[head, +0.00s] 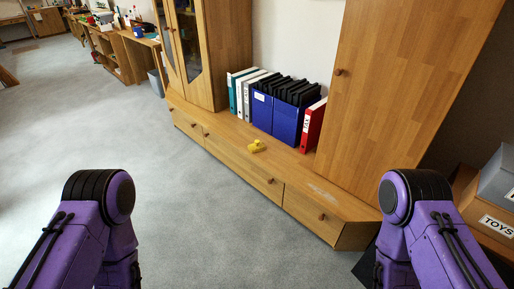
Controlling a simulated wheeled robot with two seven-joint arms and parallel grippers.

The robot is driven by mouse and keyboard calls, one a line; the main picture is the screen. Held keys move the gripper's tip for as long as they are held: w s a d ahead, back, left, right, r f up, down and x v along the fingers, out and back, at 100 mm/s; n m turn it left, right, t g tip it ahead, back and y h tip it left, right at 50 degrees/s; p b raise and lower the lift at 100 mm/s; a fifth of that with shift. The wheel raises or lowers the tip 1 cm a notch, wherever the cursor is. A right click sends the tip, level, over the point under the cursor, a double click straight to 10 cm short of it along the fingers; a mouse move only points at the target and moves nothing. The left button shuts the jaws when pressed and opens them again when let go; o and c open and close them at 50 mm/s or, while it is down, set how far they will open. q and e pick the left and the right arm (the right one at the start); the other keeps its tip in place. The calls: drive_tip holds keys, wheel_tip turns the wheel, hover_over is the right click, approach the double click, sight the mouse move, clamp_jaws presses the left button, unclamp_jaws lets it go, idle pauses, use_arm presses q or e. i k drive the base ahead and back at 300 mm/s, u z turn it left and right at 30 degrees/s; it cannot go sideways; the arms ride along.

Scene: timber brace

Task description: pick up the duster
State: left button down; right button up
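A small crumpled yellow thing (256,146), which looks like the duster, lies on top of the low wooden cabinet (215,130), in front of the binders. It is apart from both of my arms. My two purple arms reach in at the lower left and lower right, short of the cabinet top. Both grippers are below the picture's edge, so neither fingers nor grip can be seen.
Several binders (237,97) and blue file boxes (274,112) stand behind the yellow thing. A tall cupboard door (391,80) rises at the right. A pale patch (325,192) marks the low cabinet's right top. Boxes labelled TOYS (490,222) stand far right. The grey floor is open at left.

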sight(258, 146)
drive_tip(key=k, duration=0.55)
drive_tip(key=u, duration=0.8)
drive_tip(key=i, duration=1.95)
drive_tip(key=u, duration=0.25)
drive_tip(key=i, duration=1.35)
drive_tip(key=z, duration=0.9)
drive_tip(key=i, duration=0.85)
drive_tip(key=z, duration=1.3)
drive_tip(key=i, duration=0.6)
drive_tip(key=z, duration=0.4)
